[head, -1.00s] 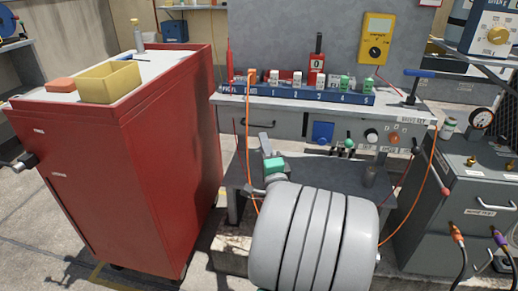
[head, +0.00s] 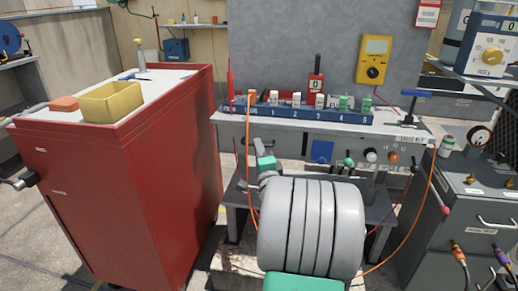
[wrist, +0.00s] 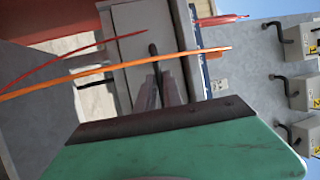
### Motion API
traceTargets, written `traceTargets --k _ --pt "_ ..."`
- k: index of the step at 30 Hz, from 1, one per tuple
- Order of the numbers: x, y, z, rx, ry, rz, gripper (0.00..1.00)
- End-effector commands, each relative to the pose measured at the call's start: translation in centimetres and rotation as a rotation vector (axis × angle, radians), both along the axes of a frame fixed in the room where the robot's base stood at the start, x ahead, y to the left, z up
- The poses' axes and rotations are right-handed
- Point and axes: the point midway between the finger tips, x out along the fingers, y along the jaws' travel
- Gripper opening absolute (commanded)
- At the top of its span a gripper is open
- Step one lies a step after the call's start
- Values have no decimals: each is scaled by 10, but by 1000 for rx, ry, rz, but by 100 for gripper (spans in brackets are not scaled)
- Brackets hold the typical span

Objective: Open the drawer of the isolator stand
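The isolator stand (head: 400,133) is a grey bench with a pale top. Its drawer (head: 286,134) is a plain grey front at the left under the top and looks closed. In the wrist view, turned sideways, the drawer front (wrist: 136,20) shows with its black bar handle (wrist: 153,49). My gripper (head: 257,149) is close in front of the drawer. In the wrist view its two dark fingers (wrist: 160,82) point at the handle with a narrow gap between them. The handle lies at or just beyond the fingertips; contact cannot be told. My arm hides part of the stand.
A red cabinet (head: 130,180) with a yellow tray (head: 110,103) stands close on the left. An orange cable (head: 249,190) hangs in front of the stand beside my gripper. A grey cabinet (head: 470,215) with hoses stands on the right. A blue numbered rail (head: 310,114) lies on the stand's top.

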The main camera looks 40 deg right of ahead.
Motion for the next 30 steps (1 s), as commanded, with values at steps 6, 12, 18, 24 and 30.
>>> traceTargets --k 6,12,18,24,30 --pt "0 0 0 0 0 0 0" --pt "0 0 0 0 0 0 0" --pt "0 0 0 0 0 0 0" --pt "0 0 0 1 1 0 0" --pt "0 0 0 1 1 0 0"
